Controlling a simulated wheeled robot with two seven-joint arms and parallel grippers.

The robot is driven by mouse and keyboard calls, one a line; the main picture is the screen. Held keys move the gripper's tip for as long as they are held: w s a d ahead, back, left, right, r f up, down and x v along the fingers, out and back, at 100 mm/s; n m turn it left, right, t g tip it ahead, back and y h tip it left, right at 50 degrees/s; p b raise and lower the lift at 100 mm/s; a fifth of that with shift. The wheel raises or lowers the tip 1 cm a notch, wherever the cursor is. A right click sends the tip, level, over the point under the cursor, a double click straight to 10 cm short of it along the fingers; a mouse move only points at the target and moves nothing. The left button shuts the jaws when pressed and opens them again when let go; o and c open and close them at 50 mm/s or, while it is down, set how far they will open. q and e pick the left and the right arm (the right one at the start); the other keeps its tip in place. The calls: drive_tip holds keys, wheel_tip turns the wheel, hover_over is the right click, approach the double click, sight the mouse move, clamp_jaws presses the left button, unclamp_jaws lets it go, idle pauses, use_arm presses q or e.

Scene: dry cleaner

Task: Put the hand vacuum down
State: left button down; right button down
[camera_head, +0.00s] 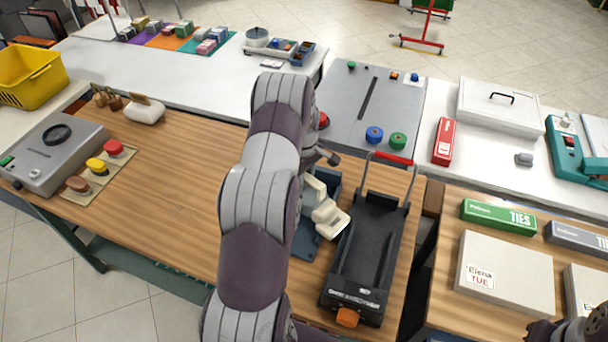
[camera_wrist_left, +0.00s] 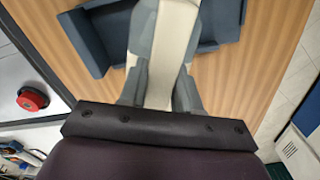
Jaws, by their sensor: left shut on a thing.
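The hand vacuum (camera_head: 328,215) is a cream-coloured thing, partly hidden behind my left arm in the head view. It is over or in a dark blue open holder (camera_head: 306,246) on the wooden table; I cannot tell whether it touches the holder. In the left wrist view, my left gripper (camera_wrist_left: 160,92) is shut on the cream body of the vacuum (camera_wrist_left: 166,45), with a grey finger on each side. The blue holder (camera_wrist_left: 95,40) shows beyond it, on both sides. My right gripper is not in view.
A long black frame (camera_head: 364,250) with a red bar and orange knob stands close right of the holder. The wooden table (camera_head: 170,210) is clear to the left. A gap separates the right table.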

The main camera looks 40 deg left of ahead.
use_arm(q)
drive_tip(key=c, duration=1.2)
unclamp_jaws()
drive_tip(key=shift+f, duration=0.1)
drive_tip(key=o, duration=0.4)
drive_tip(key=shift+d, duration=0.1)
